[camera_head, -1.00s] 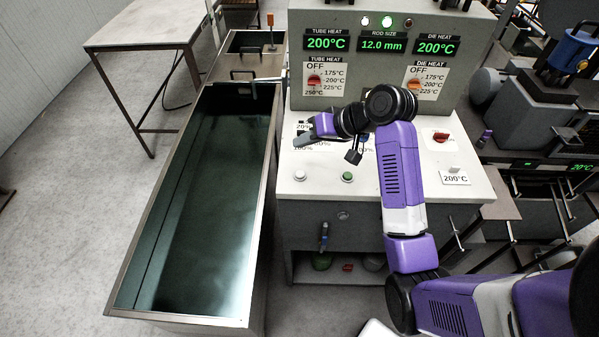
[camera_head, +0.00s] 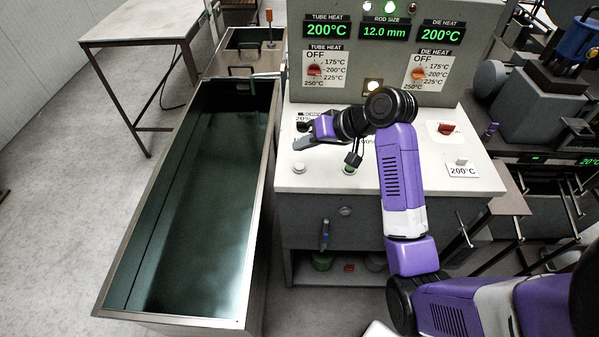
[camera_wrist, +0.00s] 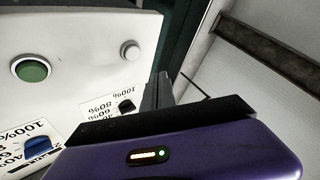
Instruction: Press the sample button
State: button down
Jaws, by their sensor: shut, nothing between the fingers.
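A white round button (camera_head: 299,168) and a green round button (camera_head: 349,169) sit on the white console top. No sample label is readable beside either. In the wrist view the green button (camera_wrist: 32,69) is at the left and the white button (camera_wrist: 130,49) is right of it, just beyond the fingers. My gripper (camera_head: 300,143) is shut and empty above the console's left part, behind the white button in the head view. Its fingers (camera_wrist: 158,90) point toward the console edge in the wrist view and appear apart from both buttons.
Percentage-marked dials, one with a blue knob (camera_wrist: 37,147), lie close to my gripper. A long water-filled trough (camera_head: 118,290) stands left of the console. The upright panel (camera_head: 455,95) behind carries displays and heat dials. A red switch (camera_head: 446,128) sits at the console's right.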

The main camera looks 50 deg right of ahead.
aim_at(303, 167)
notch_tip(303, 167, down, 2)
jog(key=shift+f+b, duration=0.25)
jog(key=shift+b, duration=0.4)
jog(key=shift+f+b, duration=0.3)
jog(key=shift+f, duration=0.5)
jog(key=shift+f, duration=0.15)
dwell(0.8)
jog(key=shift+f, duration=0.25)
jog(key=shift+f, duration=0.6)
dwell(0.9)
jog(key=shift+r, duration=0.15)
jog(key=shift+r+p, duration=0.85)
jog(key=shift+p, duration=0.15)
